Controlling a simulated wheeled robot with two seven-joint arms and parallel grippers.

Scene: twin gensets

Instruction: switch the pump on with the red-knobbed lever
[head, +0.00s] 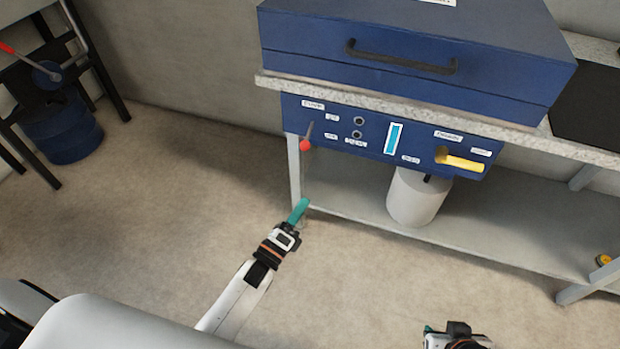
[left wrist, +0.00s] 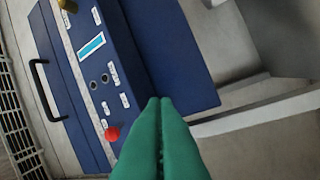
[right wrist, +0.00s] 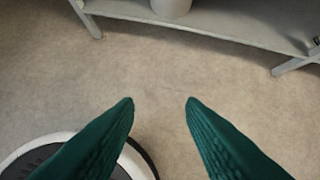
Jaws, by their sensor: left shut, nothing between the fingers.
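A small lever with a round red knob (head: 305,144) hangs from the left end of the blue control panel (head: 350,137), its knob low. The red knob also shows in the left wrist view (left wrist: 112,134), left of my fingers. My left gripper (head: 301,208) has green fingers, pressed together and empty. In the head view it is below the knob, apart from it. My right gripper (right wrist: 160,103) is open and empty above the floor, far from the panel. The panel's small labels are too blurred to read.
A yellow handle (head: 462,163) sits at the panel's right end. A white canister (head: 416,198) stands on the lower shelf (head: 350,213). A blue case (head: 410,50) lies on the countertop. At far left, a black stand holds another red-ended lever (head: 6,48). The floor before the bench is clear.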

